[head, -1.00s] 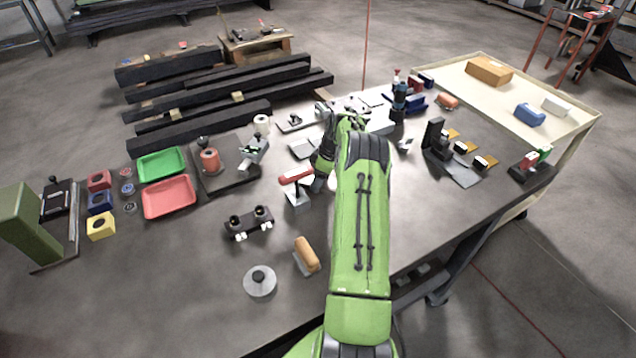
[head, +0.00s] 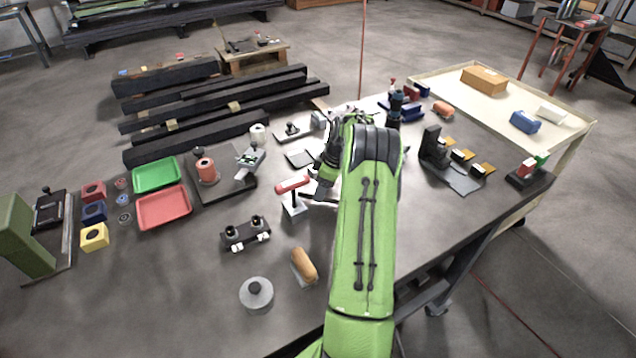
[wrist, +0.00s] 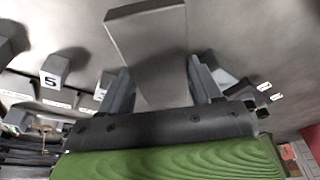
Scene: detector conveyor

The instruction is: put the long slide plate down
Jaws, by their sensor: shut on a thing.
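A long flat grey plate (wrist: 150,40), which I take to be the long slide plate, lies between the two dark fingers of my gripper (wrist: 161,76) in the wrist view. My gripper is shut on it. The plate reaches out past the fingertips toward the top of the picture. Its near end is hidden by the gripper body. In the head view my green arm covers the fingers, over the middle of the workbench (head: 195,295). A pale edge (head: 320,198) shows left of my wrist there; I cannot tell whether it is the plate. Contact between plate and bench cannot be told.
A red-topped stand (head: 293,194) is close left of my wrist. A black fixture (head: 245,233), an orange-brown roll (head: 304,265) and a grey disc (head: 256,293) lie nearer. A black bracket fixture (head: 450,165) stands to the right. Bare bench shows at front left.

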